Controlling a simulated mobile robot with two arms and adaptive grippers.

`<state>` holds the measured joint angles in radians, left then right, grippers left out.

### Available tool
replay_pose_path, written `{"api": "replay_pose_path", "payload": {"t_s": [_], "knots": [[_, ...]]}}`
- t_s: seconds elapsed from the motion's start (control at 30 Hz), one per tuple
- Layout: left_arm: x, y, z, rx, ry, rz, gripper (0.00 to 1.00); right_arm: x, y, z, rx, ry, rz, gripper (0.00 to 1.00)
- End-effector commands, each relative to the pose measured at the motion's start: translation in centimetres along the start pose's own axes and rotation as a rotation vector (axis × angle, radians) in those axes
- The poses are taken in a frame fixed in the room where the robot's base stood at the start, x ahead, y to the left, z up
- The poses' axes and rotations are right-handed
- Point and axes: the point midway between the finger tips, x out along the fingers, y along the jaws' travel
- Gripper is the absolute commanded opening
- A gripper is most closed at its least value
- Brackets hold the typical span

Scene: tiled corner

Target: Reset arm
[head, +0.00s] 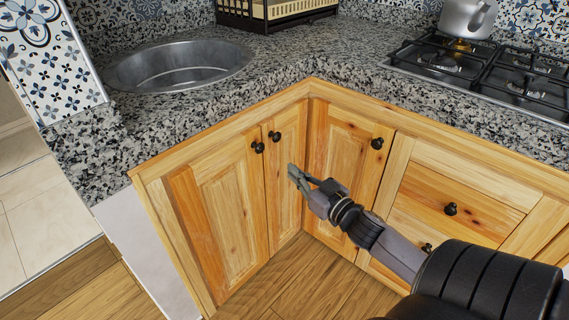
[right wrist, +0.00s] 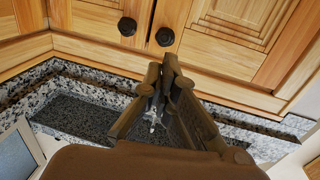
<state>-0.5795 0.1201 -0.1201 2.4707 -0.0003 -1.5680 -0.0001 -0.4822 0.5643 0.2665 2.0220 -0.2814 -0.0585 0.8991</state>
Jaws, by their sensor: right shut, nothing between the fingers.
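My right gripper (head: 297,175) reaches in from the lower right in the head view, in front of the wooden corner cabinets (head: 229,205). It is shut and empty. In the right wrist view the gripper (right wrist: 169,62) shows with its fingertips together, near two dark round cabinet knobs. One knob (right wrist: 127,26) is left of the fingertips and the other knob (right wrist: 165,36) is just above them in the picture. I cannot tell whether the fingers touch the knob. My left gripper is not in view.
A granite counter (head: 300,55) runs above the cabinets. It bears a round steel sink (head: 180,65), a dish rack (head: 270,12) and a gas hob (head: 480,70) with a kettle (head: 468,18). Knobs (head: 377,143) stick out from the doors. The wooden floor (head: 310,285) below is clear.

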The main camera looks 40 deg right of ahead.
Motion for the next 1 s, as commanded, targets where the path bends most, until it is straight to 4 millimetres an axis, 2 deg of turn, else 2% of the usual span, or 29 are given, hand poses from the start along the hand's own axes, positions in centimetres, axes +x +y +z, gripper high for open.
{"api": "replay_pose_path", "payload": {"t_s": [0.1, 0.2, 0.47, 0.57, 0.67, 0.77, 0.9, 1.0], "knots": [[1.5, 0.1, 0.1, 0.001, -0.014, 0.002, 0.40, -1.6, 0.2, 0.0, 0.004, -0.001, 0.000, 0.00], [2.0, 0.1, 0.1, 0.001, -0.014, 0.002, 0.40, -2.2, 0.4, -0.1, 0.002, 0.000, 0.000, 0.00], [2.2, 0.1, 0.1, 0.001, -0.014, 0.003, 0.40, -2.5, 0.4, 0.0, 0.001, -0.001, 0.001, 0.00], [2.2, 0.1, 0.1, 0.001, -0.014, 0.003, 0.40, -2.7, 0.1, 0.9, 0.003, -0.032, 0.029, 0.00], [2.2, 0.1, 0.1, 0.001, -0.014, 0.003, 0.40, -3.3, -0.6, 3.5, 0.001, -0.130, 0.096, 0.00], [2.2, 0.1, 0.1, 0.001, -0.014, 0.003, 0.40, -4.9, -2.4, 7.5, -0.009, -0.305, 0.170, 0.00], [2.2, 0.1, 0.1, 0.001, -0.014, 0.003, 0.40, -8.7, -6.7, 12.9, -0.035, -0.606, 0.195, 0.00], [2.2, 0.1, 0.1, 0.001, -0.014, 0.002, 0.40, -11.4, -9.8, 15.3, -0.057, -0.784, 0.160, 0.00]]}}
